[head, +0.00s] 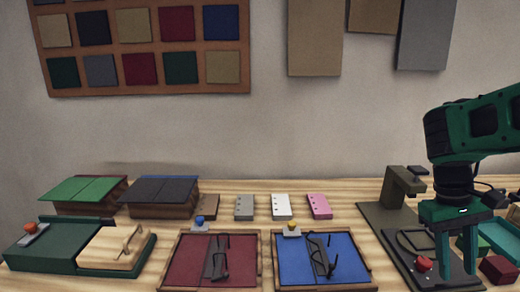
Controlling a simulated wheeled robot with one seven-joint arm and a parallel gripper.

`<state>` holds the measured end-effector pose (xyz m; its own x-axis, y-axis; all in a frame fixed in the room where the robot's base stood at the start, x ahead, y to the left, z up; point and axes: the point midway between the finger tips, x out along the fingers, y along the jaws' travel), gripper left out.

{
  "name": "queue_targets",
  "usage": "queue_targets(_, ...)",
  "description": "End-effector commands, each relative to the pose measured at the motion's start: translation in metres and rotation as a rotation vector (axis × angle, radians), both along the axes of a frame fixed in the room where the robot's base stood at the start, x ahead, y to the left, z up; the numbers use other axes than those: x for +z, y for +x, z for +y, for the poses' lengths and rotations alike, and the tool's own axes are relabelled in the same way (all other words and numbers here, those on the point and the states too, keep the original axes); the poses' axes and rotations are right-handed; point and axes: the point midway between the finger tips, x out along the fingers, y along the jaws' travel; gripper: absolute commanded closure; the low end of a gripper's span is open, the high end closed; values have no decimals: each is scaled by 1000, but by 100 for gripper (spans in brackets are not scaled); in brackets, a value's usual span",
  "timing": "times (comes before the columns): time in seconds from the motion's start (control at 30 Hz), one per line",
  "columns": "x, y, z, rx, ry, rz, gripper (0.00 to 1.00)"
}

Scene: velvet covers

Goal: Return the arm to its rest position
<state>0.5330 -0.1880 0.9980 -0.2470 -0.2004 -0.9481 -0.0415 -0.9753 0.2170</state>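My green gripper (457,268) hangs at the right of the head view, at the end of my green and black arm, which enters from the right edge. Its two fingers point down with a gap between them, and I see nothing held there. The fingers are in front of a dark press-like stand (372,222) with a red knob (424,263). I cannot tell whether the fingertips touch anything.
A red-lined tray (190,262) and a blue-lined tray (345,252) each hold dark, glasses-like items. A green box (45,252) with a wooden block (107,250) stands left. Several small blocks line the back. A teal container (495,235) stands at right.

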Motion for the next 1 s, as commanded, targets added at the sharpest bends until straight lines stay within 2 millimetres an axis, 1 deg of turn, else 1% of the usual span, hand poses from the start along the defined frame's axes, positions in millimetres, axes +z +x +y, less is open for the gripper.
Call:
queue_targets(0.03, -1, -17, -6, -57, 19, -36, 65)
queue_targets(0.2, -8, -64, -7, -237, 75, -143, 65)
queue_targets(0.3, -14, -86, -1, -331, 103, -200, 65)
queue_targets(0.4, -18, -101, 6, -407, 125, -244, 65)
queue_targets(0.5, -22, -110, 11, -456, 139, -274, 65)
queue_targets(0.6, -24, -115, 14, -481, 146, -285, 65)
queue_targets(1.0, -24, -115, 15, -485, 148, -288, 65)
